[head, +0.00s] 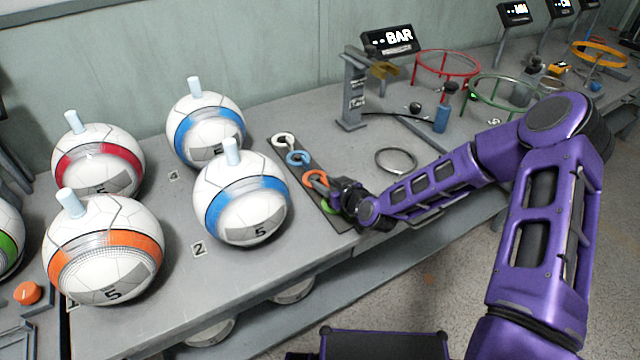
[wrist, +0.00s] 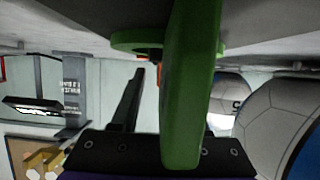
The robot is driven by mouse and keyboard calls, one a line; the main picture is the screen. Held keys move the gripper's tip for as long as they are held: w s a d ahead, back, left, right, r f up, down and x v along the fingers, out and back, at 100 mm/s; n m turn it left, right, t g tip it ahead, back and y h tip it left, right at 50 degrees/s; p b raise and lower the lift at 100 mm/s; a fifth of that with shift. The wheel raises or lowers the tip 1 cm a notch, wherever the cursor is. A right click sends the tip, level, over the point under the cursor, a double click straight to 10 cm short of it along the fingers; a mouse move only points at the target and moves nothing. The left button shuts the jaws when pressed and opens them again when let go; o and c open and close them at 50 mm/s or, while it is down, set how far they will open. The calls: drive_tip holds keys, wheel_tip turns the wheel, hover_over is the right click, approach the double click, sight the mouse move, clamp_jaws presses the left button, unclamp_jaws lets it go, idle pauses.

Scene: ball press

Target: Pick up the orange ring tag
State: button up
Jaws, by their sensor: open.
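The orange ring tag (head: 315,178) lies on a dark strip (head: 298,172) on the bench, between a blue ring tag (head: 298,158) and a green ring tag (head: 328,207). My gripper (head: 338,190) is open and low over the strip, close beside the orange tag's right side. In the wrist view, the green tag (wrist: 190,90) stands large in front of the camera and hides one finger. Small orange-red bits (wrist: 222,68) show behind it. Whether my fingers touch any tag cannot be told.
A white ring tag (head: 283,141) sits at the strip's far end. A blue-banded ball (head: 245,200) stands close left of the strip. A grey post (head: 353,90), a dark loop (head: 396,160) and ring stands are to the right. Bare bench lies between strip and loop.

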clamp_jaws()
idle(0.5)
